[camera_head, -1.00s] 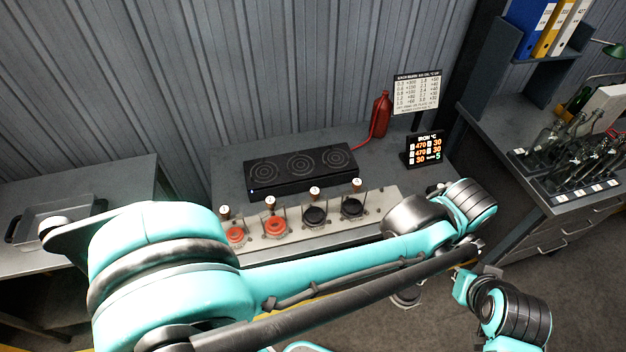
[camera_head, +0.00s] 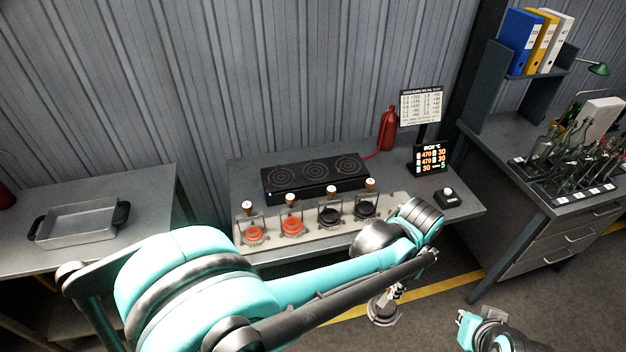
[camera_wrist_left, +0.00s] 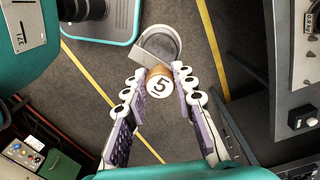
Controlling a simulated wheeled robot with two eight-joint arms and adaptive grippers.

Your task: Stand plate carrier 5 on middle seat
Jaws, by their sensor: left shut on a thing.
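My left gripper (camera_head: 394,293) is shut on plate carrier 5 (camera_head: 383,311) and holds it in the air in front of the bench, above the floor. In the left wrist view the carrier's brown knob with a white "5" cap (camera_wrist_left: 159,85) is between the fingertips, with its grey frame and round plate (camera_wrist_left: 160,44) beyond.
A pale rack (camera_head: 272,243) along the bench's front edge holds several knobbed carriers, two with red plates and two with black. A red extinguisher (camera_head: 388,128), an iron display (camera_head: 431,158) and a small button box (camera_head: 448,196) stand to the right. A metal tray (camera_head: 78,224) is at left.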

